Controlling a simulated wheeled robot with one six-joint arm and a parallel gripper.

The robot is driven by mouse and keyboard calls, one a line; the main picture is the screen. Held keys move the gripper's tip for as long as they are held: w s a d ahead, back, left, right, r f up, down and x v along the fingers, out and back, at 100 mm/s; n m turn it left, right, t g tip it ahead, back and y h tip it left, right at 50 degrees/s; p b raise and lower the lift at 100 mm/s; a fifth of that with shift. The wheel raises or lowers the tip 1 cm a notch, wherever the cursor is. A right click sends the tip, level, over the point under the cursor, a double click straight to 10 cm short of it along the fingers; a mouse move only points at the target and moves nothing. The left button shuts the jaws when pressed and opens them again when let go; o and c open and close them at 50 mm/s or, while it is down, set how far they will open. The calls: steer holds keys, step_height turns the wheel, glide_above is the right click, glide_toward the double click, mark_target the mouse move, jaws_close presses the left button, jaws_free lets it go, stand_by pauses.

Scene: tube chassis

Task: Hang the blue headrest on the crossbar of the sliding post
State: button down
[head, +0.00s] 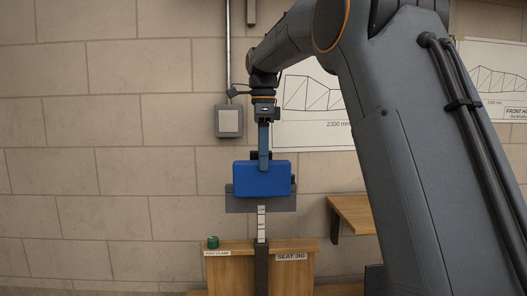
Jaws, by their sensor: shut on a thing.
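The blue headrest (250,183) is a flat block in the middle of the head view. My gripper (264,162) reaches down from above and is shut on the headrest's upper middle. The sliding post shows below it as a dark upright (261,268) with a pale, marked upper part (261,222). A grey plate (244,205) shows below and behind the headrest, and dark pieces stick out at the headrest's sides. The crossbar cannot be made out clearly. Whether the headrest touches the plate or post cannot be told.
The post stands at a wooden stand labelled SEAT JIG (292,257) and POST CLAMP (217,253), with a green knob (213,242) on its left top. A wooden bench (356,212) is at right. A grey wall box (228,121) hangs above left. My arm covers much of the right side.

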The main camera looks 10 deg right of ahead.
mark_target(264, 184)
steer(key=shift+f, duration=2.75)
steer(key=shift+f+b, duration=0.6)
steer(key=shift+f, duration=0.6)
steer(key=c, duration=1.2)
jaws_free()
